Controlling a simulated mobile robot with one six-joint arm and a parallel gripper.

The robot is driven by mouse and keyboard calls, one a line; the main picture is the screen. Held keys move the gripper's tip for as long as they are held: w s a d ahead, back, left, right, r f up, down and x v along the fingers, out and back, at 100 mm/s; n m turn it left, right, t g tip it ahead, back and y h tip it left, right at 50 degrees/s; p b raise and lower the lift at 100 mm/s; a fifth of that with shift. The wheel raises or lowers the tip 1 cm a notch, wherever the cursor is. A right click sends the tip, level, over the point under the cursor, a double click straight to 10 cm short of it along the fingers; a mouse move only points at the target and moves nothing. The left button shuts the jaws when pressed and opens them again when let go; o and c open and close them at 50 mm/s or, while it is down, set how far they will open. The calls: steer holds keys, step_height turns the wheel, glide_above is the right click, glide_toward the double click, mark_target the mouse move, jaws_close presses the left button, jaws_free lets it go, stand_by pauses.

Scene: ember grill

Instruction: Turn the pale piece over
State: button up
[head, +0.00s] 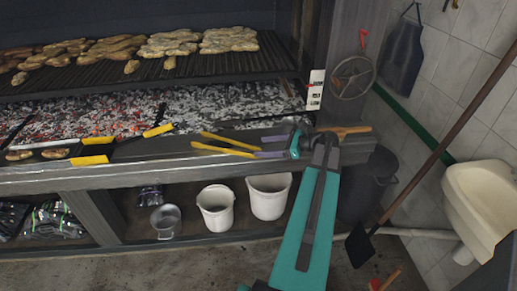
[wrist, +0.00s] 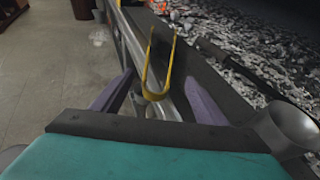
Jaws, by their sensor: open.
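Yellow tongs (head: 228,145) lie along the front ledge of the grill, their two arms pointing left in the head view. In the wrist view the bend of the tongs (wrist: 152,96) is between my fingers, with a gap on each side. My gripper (head: 270,147) is open, its purple fingers apart around the bend end. Two small pieces lie on the dark surface at the far left, a left piece (head: 19,155) and a right piece (head: 55,153). I cannot tell which is the pale one at this size.
Several larger browned pieces (head: 230,40) lie on the grate above the glowing embers (head: 120,115). White buckets (head: 268,197) stand on the shelf below. A sink (head: 485,205) is at the right.

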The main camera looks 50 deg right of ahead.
steer(key=b+v, duration=0.1)
steer(key=v, duration=0.7)
steer(key=shift+s, duration=0.35)
steer(key=shift+d+r, duration=0.15)
stand_by(0.7)
